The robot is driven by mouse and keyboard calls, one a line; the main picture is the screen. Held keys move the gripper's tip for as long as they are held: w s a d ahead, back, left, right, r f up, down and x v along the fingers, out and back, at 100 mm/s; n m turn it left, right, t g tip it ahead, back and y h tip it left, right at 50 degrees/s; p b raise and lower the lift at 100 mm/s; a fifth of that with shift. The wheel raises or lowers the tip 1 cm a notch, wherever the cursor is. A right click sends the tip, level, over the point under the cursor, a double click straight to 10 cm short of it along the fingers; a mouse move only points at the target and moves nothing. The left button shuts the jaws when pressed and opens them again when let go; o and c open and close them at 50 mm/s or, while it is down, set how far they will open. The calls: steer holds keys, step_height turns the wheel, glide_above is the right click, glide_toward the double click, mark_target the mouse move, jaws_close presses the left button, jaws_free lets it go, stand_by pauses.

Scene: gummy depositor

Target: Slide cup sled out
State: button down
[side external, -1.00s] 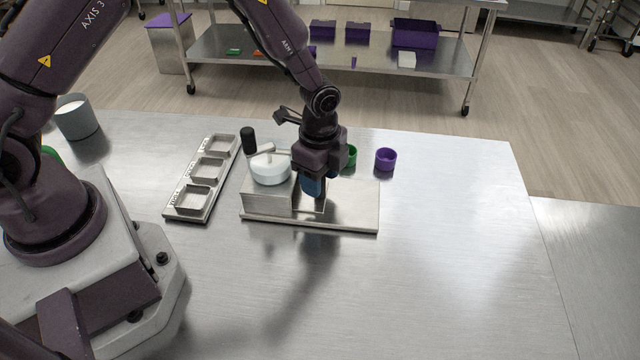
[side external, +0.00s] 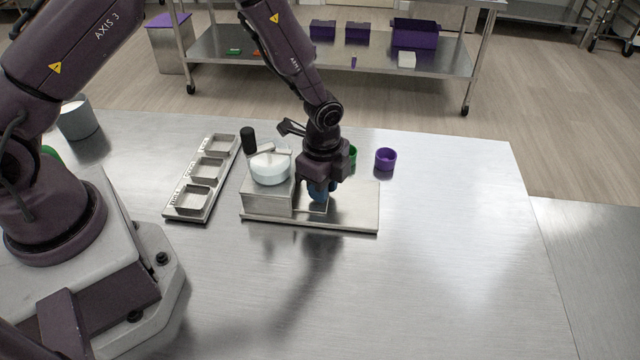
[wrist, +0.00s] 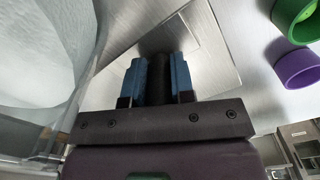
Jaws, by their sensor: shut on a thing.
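The depositor is a metal block (side external: 268,203) on a flat steel base plate (side external: 358,208), with a white round hopper (side external: 269,169) and a black-knobbed handle (side external: 248,140) on top. My gripper (side external: 321,194) is low over the plate, just right of the block. In the wrist view, my gripper's blue fingers (wrist: 158,75) are shut on a dark upright piece (wrist: 158,80), which looks like the cup sled's handle. A thin metal plate, seemingly the cup sled (wrist: 195,40), lies flat below and beyond the fingers. Much of the sled is hidden by my gripper.
A purple cup (side external: 385,159) and a partly hidden green cup (side external: 352,156) stand behind the plate. A rack of metal molds (side external: 203,180) lies left of the depositor. A grey container (side external: 78,120) stands at far left. The table to the right is clear.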

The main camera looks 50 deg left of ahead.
mark_target(375, 203)
steer(key=w+d, duration=0.7)
steer(key=shift+w, duration=0.1)
steer(key=c, duration=1)
jaws_free()
steer(key=shift+o, duration=0.2)
step_height(375, 203, up, 13)
